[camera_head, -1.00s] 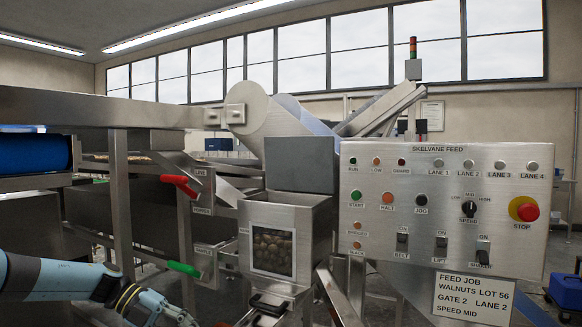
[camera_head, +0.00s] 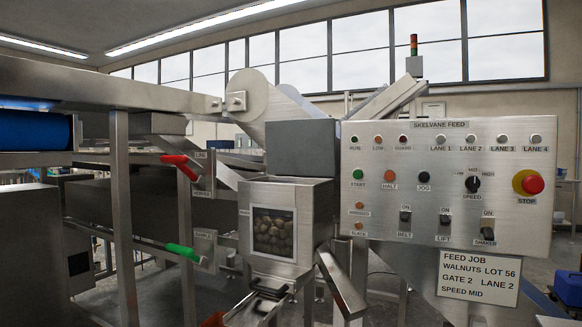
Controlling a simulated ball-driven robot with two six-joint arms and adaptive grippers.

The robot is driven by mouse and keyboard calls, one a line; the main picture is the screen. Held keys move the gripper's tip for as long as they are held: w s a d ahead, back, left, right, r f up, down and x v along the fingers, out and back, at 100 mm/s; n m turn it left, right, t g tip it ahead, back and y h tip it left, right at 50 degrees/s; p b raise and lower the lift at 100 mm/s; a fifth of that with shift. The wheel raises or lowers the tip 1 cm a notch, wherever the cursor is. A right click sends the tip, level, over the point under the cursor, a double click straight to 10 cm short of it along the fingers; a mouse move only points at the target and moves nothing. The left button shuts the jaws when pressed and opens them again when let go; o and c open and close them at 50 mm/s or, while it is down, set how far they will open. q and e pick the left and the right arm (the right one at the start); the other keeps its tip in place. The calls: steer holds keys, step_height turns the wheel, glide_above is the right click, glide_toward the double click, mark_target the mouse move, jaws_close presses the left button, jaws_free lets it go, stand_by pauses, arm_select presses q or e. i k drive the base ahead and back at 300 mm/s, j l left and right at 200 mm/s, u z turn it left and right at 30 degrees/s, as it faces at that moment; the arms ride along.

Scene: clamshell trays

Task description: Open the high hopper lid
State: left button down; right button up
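A steel hopper (camera_head: 318,222) stands left of the control panel, with a window (camera_head: 273,232) showing walnuts inside. A dark grey upright plate or box face (camera_head: 300,148) rises directly above and behind its top rim. I cannot tell whether this is the high hopper lid or a fixed part, nor whether any lid is shut. A black handle (camera_head: 270,291) sits low, below the hopper window. Neither gripper shows in the head view now.
The control panel (camera_head: 440,190) with buttons and switches fills the right, with a FEED JOB card (camera_head: 478,278) below. Red (camera_head: 181,166) and green (camera_head: 183,252) lever handles stick out at the left. A steel chute (camera_head: 341,284) slopes beside the hopper. Steel posts and beams crowd the left.

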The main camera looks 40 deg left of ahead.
mark_target(303, 147)
steer(key=i+u, duration=0.4)
steer(key=i+l+u, duration=0.1)
steer(key=i+u, duration=0.35)
steer(key=i, duration=0.05)
